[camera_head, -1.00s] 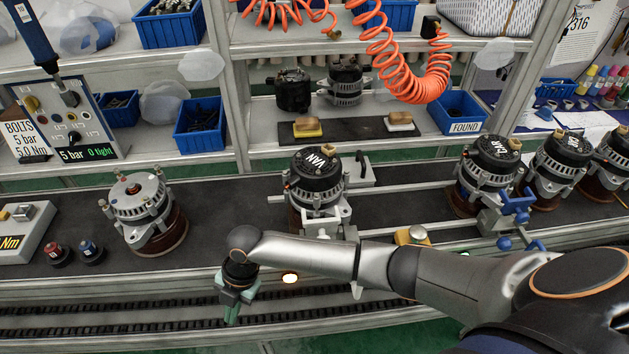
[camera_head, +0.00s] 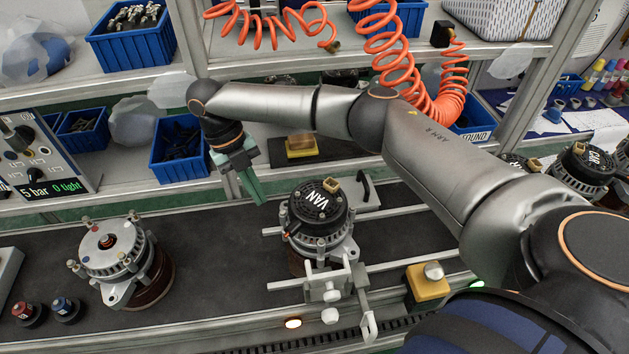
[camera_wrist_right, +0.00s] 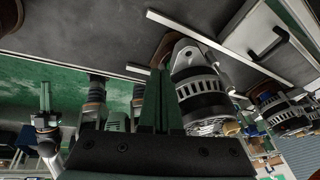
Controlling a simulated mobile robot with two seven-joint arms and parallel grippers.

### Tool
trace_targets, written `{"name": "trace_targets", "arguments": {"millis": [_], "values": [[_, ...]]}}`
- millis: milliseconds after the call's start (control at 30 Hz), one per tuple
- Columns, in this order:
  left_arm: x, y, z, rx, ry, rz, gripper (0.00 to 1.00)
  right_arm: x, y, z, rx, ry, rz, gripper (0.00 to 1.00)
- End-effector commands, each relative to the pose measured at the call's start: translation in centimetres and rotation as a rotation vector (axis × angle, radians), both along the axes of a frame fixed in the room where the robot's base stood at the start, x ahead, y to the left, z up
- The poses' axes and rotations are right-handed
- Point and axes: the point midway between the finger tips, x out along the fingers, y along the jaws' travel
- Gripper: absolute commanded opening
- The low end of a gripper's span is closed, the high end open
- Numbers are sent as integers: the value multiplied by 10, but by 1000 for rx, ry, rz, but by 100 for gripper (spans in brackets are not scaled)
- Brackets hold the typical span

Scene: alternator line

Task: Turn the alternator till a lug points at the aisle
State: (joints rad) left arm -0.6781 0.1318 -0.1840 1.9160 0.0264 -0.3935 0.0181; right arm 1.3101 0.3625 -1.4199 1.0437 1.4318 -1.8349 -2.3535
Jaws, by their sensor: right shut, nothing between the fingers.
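The VAN alternator (camera_head: 318,215), with a black cap and ribbed silver body, stands upright at the clamp fixture (camera_head: 325,287) on the conveyor. A second alternator (camera_head: 117,250), with a bare silver top and several lugs, stands to its left on a brown round base. My right gripper (camera_head: 258,196) is shut and empty, fingers pointing down, just behind and left of the VAN alternator and apart from it. In the right wrist view, the shut fingers (camera_wrist_right: 160,100) appear beside a ribbed silver alternator (camera_wrist_right: 197,90). My left gripper is not in view.
My right arm crosses the picture and hides part of the line and shelf. A yellow block with a round knob (camera_head: 428,282) sits right of the fixture. Red and blue knobs (camera_head: 45,310) stand at left. Bare belt (camera_head: 215,270) lies between the two alternators.

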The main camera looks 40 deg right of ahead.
Motion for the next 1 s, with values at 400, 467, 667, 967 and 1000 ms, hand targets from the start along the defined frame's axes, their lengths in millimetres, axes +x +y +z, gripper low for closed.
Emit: {"name": "trace_targets", "arguments": {"millis": [400,467,667,967,1000], "values": [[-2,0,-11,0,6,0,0,-6,-2,-19,0,-2,-1,0],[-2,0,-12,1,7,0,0,-7,-3,-22,0,-1,0,0],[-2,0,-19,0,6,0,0,-10,-4,-32,0,-1,-1,0],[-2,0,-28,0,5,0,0,-15,-6,-46,0,-1,-1,0],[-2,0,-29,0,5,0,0,-16,-6,-48,0,-2,-1,0]]}}
